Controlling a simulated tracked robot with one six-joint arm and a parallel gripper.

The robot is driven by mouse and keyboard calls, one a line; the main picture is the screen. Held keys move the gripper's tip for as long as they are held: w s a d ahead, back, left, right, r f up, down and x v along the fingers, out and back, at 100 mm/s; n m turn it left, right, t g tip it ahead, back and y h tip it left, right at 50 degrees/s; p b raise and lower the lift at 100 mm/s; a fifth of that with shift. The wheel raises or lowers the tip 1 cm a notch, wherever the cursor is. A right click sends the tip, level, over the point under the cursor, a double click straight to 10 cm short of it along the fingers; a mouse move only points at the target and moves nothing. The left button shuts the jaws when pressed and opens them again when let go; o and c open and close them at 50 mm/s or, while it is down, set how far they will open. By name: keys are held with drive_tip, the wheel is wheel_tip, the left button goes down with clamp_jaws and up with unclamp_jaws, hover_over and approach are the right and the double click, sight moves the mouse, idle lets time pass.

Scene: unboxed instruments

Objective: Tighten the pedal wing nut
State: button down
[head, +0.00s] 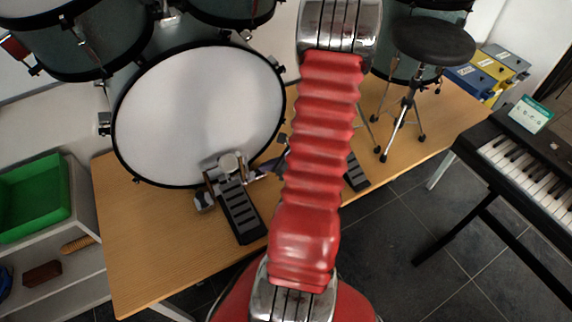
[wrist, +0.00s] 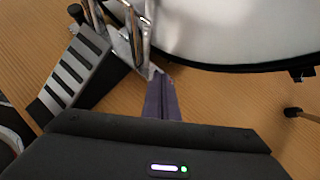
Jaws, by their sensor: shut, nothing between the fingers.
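The bass drum pedal has a black ribbed footboard (head: 240,210) in front of the white bass drum head (head: 198,115) in the head view. In the wrist view the footboard (wrist: 75,70) is at the upper left, beside the pedal's metal frame (wrist: 130,42). My gripper (wrist: 160,82) is shut and empty, its purplish fingers pointing at the foot of that frame, close to it. I cannot tell whether they touch. I cannot make out the wing nut. My red arm hides much of the middle of the head view.
The drums stand on a wooden table (head: 140,250). A black stool (head: 433,42) and a second pedal (head: 356,172) are right of my arm. A keyboard (head: 525,155) stands at the right, shelves with a green bin (head: 35,198) at the left. The table's front left is clear.

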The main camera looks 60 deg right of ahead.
drive_tip(key=v, duration=1.1)
drive_tip(key=shift+s+a+f, duration=0.35)
drive_tip(key=shift+s+a, duration=0.05)
drive_tip(key=shift+a, duration=0.05)
drive_tip(key=w+a+r+n+g, duration=0.1)
drive_tip(key=w+a+r+n, duration=0.1)
drive_tip(key=a+r+n, duration=0.6)
drive_tip(key=w+a+r+n+g, duration=0.1)
drive_tip(key=a+r+n, duration=0.8)
drive_tip(key=a+n, duration=0.6)
drive_tip(key=w+a+r+n+g, duration=0.1)
drive_tip(key=w+a+r+n, duration=0.1)
drive_tip(key=a+r+n, duration=0.7)
drive_tip(key=a+n, duration=0.3)
drive_tip(key=shift+w+a+h, duration=0.2)
drive_tip(key=shift+w+h, duration=0.1)
drive_tip(key=shift+w, duration=0.05)
